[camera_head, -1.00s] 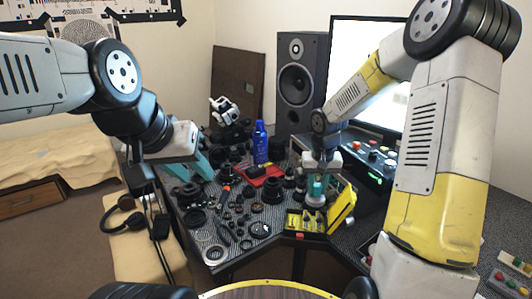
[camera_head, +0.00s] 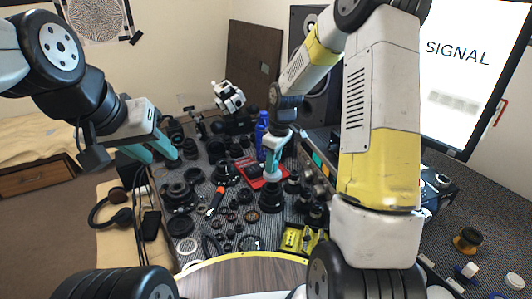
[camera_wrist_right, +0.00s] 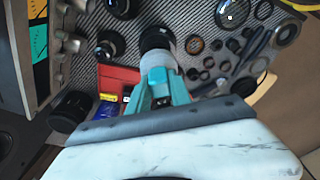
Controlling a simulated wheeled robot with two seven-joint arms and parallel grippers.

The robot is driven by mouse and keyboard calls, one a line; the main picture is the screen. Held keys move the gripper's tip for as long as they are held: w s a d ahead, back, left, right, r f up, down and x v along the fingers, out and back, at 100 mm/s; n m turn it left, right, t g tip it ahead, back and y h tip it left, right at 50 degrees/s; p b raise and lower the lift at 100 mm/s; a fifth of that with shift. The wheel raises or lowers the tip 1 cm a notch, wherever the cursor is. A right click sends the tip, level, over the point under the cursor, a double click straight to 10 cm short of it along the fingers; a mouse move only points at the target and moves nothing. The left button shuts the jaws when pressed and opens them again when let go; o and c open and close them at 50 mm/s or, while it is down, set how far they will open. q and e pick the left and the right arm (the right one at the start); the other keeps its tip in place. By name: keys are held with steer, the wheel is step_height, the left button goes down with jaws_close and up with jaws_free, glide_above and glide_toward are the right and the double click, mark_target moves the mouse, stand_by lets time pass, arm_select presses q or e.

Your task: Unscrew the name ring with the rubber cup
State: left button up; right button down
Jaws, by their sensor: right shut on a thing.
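My right gripper (camera_head: 272,165) is shut on a pale grey, round piece (camera_wrist_right: 157,62) that looks like the rubber cup; its teal fingers hold it in the right wrist view (camera_wrist_right: 160,85). In the head view it stands above a black lens barrel (camera_head: 271,199), which also shows just beyond the cup in the right wrist view (camera_wrist_right: 155,36). I cannot tell whether cup and lens touch. The name ring cannot be made out; the cup hides the lens front. My left gripper (camera_head: 165,150) has its teal fingers apart, at the left of the table, away from this lens.
A red tray (camera_head: 250,170) and a blue bottle (camera_head: 262,130) are behind the lens. Several loose rings and lens parts crowd the mat to its left. A speaker (camera_head: 310,90) and monitor (camera_head: 470,80) stand behind and right.

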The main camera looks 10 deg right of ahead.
mark_target(274, 173)
steer(key=shift+f, duration=1.8)
steer(key=shift+f, duration=0.55)
stand_by(0.3)
steer(key=shift+n, duration=0.3)
steer(key=n, duration=0.4)
steer(key=shift+g, duration=0.4)
steer(key=n, duration=0.6)
steer(key=shift+d+g, duration=0.1)
steer(key=shift+g, duration=0.3)
steer(key=n, duration=0.4)
steer(key=shift+n+g, duration=0.4)
steer(key=n, duration=0.5)
steer(key=shift+n+h, duration=0.3)
steer(key=shift+h, duration=0.1)
steer(key=shift+d+r, duration=0.1)
steer(key=shift+r, duration=0.05)
